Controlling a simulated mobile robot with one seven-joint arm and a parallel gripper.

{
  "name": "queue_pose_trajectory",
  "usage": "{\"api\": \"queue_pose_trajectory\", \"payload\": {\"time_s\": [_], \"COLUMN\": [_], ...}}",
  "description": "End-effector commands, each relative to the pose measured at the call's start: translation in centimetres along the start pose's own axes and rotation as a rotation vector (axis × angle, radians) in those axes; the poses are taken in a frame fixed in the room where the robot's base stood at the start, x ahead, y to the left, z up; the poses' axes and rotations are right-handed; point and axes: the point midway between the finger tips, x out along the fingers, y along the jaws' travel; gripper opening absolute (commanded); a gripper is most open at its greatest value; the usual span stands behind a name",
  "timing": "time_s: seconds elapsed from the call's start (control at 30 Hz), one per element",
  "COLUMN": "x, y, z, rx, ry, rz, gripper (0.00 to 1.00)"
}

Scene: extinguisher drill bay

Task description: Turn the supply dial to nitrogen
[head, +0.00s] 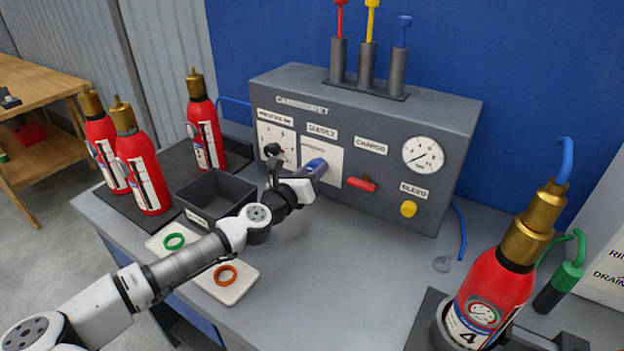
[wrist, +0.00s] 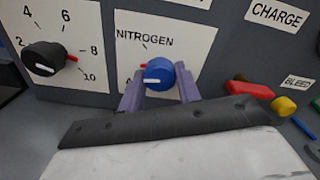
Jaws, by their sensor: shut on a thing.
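The supply dial is a blue knob (wrist: 160,72) with a white line on its face. It sits on a white plate (wrist: 195,47) under the SUPPLY label (head: 322,131). The word NITROGEN (wrist: 145,38) is printed at the upper left of the plate, with a tick below it. A lower-left label is mostly hidden by a finger. The white line lies roughly level towards the left, and a small red mark shows at the knob's left edge. My gripper (head: 314,170) has its purple fingers on both sides of the knob and is shut on it.
A black pressure knob (wrist: 43,58) is close on the left. A red charge lever (head: 361,184) and yellow bleed knob (head: 408,209) are on the right. Red extinguishers (head: 145,175) stand left, and another (head: 497,290) front right.

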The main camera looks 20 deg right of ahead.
Motion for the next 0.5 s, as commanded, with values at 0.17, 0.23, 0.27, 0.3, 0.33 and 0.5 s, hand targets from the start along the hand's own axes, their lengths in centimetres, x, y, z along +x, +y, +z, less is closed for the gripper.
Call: {"api": "queue_pose_trajectory", "payload": {"time_s": [0.17,0.23,0.27,0.3,0.33,0.5], "x": [0.0,0.0,0.0,0.01,0.0,0.01], "y": [0.12,0.11,0.11,0.11,0.12,0.13], "z": [-0.46,-0.46,-0.45,-0.45,-0.44,-0.44], "rx": [0.174,0.24,0.269,0.307,0.336,0.496], "ry": [0.002,0.003,0.002,0.002,0.002,0.002], "rz": [-0.001,-0.002,-0.002,-0.001,-0.001,-0.002], "gripper": [0.11,0.11,0.11,0.11,0.11,0.11]}}
